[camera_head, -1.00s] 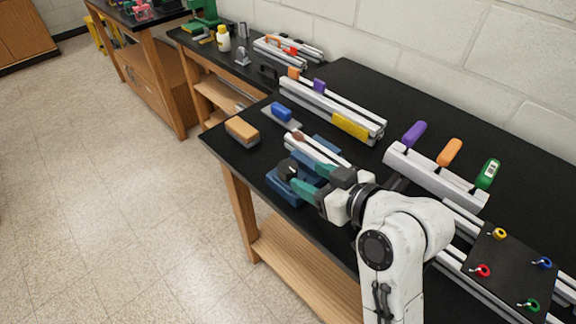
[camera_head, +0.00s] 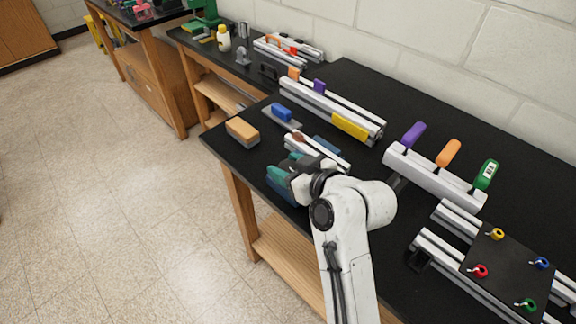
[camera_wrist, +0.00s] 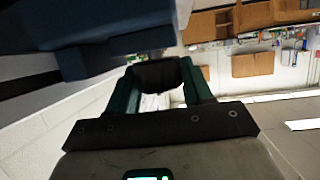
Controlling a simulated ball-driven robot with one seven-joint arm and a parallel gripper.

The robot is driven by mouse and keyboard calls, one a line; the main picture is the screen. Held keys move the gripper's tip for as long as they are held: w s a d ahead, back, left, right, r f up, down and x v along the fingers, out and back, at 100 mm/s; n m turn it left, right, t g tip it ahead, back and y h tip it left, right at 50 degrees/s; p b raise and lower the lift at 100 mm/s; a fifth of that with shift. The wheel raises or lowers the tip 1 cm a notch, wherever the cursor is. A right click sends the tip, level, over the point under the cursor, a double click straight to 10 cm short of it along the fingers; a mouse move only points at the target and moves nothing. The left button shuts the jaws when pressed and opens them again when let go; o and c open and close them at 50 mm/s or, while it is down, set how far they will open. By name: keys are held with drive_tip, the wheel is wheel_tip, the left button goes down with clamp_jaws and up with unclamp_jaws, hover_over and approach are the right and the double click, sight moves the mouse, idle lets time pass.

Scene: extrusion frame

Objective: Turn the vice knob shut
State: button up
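The blue vice (camera_head: 326,145) is at the table's front edge, partly hidden by my arm in the head view. A light extrusion bar (camera_head: 328,155) lies across it. In the wrist view the vice's dark blue body (camera_wrist: 85,22) fills the top left. The dark vice knob (camera_wrist: 157,73) sits between the green fingers of my gripper (camera_wrist: 160,85), which appear to touch it on both sides. In the head view my gripper (camera_head: 277,177) is at the vice's front end, and the knob is hidden or too small to tell there.
An orange-topped brush (camera_head: 242,131) and a blue-handled piece (camera_head: 282,112) lie left of the vice. A rail with a yellow block (camera_head: 350,126) is behind. A rail with coloured handles (camera_head: 436,174) and a black plate with rings (camera_head: 508,262) are to the right.

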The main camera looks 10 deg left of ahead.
drive_tip(key=c, duration=0.5)
drive_tip(key=shift+m+t+h+p, duration=0.7)
drive_tip(key=shift+m+t+h, duration=0.3)
drive_tip(key=shift+m+h, duration=0.35)
drive_tip(key=o, duration=0.7)
drive_tip(key=v, duration=1)
drive_tip(key=shift+s+d+b, duration=0.3)
drive_tip(key=shift+s+b, duration=0.05)
drive_tip(key=shift+b, duration=0.05)
